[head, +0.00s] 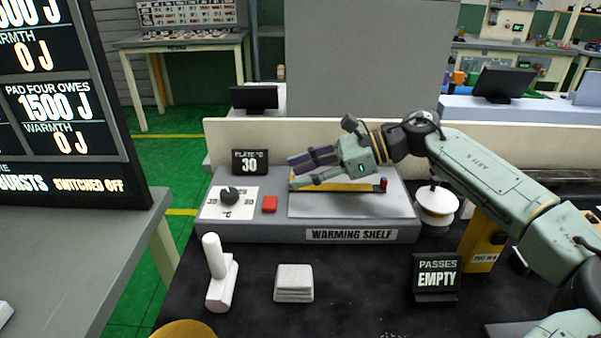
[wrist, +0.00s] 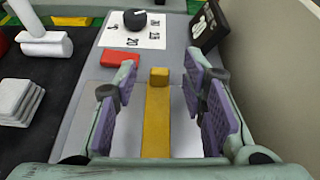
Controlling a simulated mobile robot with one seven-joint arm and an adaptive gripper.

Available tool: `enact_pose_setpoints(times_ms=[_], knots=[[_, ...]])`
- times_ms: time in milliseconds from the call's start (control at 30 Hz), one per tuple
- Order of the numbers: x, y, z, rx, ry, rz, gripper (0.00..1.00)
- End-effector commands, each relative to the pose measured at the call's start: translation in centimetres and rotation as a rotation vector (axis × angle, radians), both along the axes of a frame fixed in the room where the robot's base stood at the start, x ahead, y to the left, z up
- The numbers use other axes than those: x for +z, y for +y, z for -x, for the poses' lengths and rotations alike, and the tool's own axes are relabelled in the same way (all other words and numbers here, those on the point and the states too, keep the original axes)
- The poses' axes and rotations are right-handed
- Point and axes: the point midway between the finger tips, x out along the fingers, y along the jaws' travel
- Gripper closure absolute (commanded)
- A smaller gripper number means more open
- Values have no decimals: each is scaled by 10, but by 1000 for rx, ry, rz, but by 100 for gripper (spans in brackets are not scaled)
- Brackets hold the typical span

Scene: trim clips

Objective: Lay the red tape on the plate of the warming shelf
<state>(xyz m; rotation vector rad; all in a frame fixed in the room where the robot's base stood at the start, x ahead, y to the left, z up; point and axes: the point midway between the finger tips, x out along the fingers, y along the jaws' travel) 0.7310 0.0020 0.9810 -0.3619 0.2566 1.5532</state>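The warming shelf (head: 340,236) is a long grey box with a paler plate (head: 340,210) on top, and its display reads 30. A small red block (head: 270,204) lies flat on the shelf left of the plate, beside the dial; it also shows in the wrist view (wrist: 119,53). I cannot tell whether it is the red tape; no other clear tape shows. A yellow bar (wrist: 157,120) runs along the plate, with a red-and-dark knob (head: 383,184) at its right end in the head view. My gripper (head: 292,172) is open and empty above the plate, its fingers either side of the bar.
A dial (head: 230,195) sits at the shelf's left. A white L-shaped piece (head: 220,275) and stacked white pads (head: 293,283) stand in front on the black mat. A sign reading PASSES EMPTY (head: 436,274) and a white spool (head: 436,208) are at right. A cream wall runs behind.

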Motion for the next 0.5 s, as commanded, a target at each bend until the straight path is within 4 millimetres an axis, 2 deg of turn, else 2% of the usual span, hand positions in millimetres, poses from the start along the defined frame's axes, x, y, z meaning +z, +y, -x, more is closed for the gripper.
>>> enact_pose_setpoints(times_ms=[300,500], knots=[[25,-60,0,-5,-1,-2,62],[37,-91,0,-3,1,-1,62]])
